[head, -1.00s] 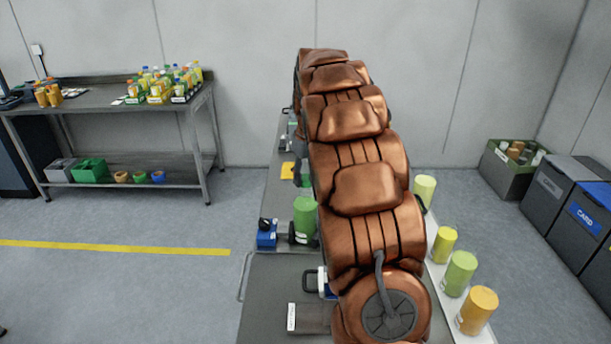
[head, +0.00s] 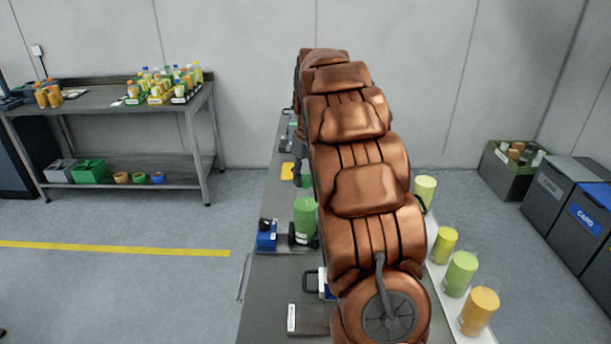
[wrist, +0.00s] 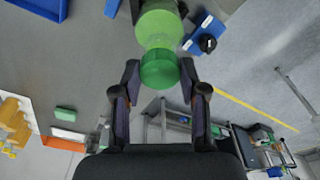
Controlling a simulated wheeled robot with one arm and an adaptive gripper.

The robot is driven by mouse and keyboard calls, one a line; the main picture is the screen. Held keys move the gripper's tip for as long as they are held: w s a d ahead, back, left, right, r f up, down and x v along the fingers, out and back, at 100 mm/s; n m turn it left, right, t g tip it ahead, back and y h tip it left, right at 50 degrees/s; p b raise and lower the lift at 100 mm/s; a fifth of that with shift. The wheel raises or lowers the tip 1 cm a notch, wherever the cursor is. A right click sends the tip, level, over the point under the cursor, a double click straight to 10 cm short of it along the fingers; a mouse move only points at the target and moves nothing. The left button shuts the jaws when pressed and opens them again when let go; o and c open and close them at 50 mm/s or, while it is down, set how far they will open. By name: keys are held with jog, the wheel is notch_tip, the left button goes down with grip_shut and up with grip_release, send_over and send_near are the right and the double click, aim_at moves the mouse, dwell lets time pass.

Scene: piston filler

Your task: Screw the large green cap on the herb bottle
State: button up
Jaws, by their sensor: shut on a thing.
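The large green cap (wrist: 160,68) is darker green and sits between the two fingers of my gripper (wrist: 160,82) in the wrist view. My gripper is shut on it. Directly beyond it, in line, is the light green herb bottle (wrist: 160,25). The cap covers part of the bottle's neck, and I cannot tell whether they touch. In the head view the bottle (head: 305,218) stands upright just left of my arm. A small green patch, seemingly the cap (head: 306,181), shows above it. My arm hides most of the gripper there.
A blue device (head: 266,236) with a black knob stands left of the bottle. Several yellow, green and orange cylinders, including an orange one (head: 479,311), line the right side of the bench. A shelf table (head: 110,105) with bottles stands far left.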

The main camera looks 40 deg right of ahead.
jog(key=shift+f+b, duration=0.85)
jog(key=shift+f, duration=0.25)
dwell(1.5)
jog(key=m+p, duration=0.1)
jog(key=m, duration=0.2)
jog(key=shift+r+m, duration=0.1)
jog(key=shift+m, duration=0.3)
jog(key=m, duration=0.3)
jog(key=shift+h, duration=0.4)
jog(key=m+p, duration=0.1)
jog(key=m, duration=0.3)
jog(key=shift+w+a+g, duration=0.1)
jog(key=shift+g, duration=0.2)
jog(key=m, duration=0.4)
jog(key=shift+h, duration=0.3)
jog(key=o, duration=0.7)
jog(key=shift+o, duration=0.2)
